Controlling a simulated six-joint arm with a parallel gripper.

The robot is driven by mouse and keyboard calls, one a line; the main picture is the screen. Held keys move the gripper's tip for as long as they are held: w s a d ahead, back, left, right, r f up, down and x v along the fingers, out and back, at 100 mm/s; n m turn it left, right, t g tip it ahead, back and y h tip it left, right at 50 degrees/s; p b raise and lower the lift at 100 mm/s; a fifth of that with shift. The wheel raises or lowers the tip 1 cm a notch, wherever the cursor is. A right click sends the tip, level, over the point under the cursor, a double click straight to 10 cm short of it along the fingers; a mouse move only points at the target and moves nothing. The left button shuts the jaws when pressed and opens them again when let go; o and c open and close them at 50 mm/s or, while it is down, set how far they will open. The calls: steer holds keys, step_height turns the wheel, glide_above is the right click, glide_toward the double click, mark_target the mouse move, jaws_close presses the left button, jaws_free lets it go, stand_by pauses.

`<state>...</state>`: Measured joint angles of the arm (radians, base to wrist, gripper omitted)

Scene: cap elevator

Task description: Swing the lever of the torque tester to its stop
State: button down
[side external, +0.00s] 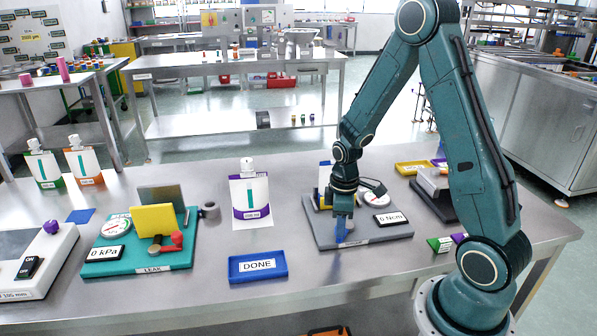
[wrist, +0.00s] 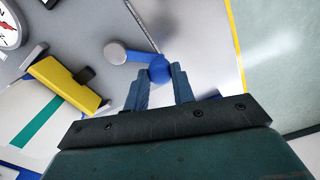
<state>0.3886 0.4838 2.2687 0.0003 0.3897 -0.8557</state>
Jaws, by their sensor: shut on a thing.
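The torque tester (side external: 400,232) is a grey plate with a dial (side external: 375,198) and a "0 Ncm" display (side external: 390,218). My gripper (side external: 342,214) is low over the plate's front left part, pointing down. In the wrist view its two blue fingers (wrist: 159,80) are shut on the blue knob (wrist: 159,68) of the lever. The lever's blue arm (wrist: 136,57) runs left from the knob to a round grey end (wrist: 115,52). A yellow block (wrist: 65,85) and a pouch (wrist: 35,125) with a teal stripe are beside it. My gripper partly hides the lever in the side view.
A blue DONE tray (side external: 258,266) and a standing purple-banded pouch (side external: 250,195) are left of the tester. The green LEAK station (side external: 140,255) is farther left. A yellow tray (side external: 412,167) and a dark device (side external: 432,190) are to the right. Bare bench lies in front of the tester.

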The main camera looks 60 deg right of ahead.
steer(key=shift+s+d+n, duration=0.1)
steer(key=shift+s+n, duration=0.5)
steer(key=shift+n, duration=0.5)
steer(key=c, duration=1.2)
jaws_free()
steer(key=shift+o, duration=0.2)
steer(key=shift+r, duration=0.2)
step_height(320, 180, up, 14)
steer(key=shift+f, duration=0.25)
steer(key=shift+s, duration=0.1)
steer(key=s+a+r+m+t, duration=0.5)
steer(key=s+a+r+m, duration=0.2)
steer(key=s+a+r, duration=0.4)
steer(key=shift+s+a+r+m+t, duration=0.15)
steer(key=shift+s+a+m+t, duration=0.15)
steer(key=shift+s+a, duration=0.65)
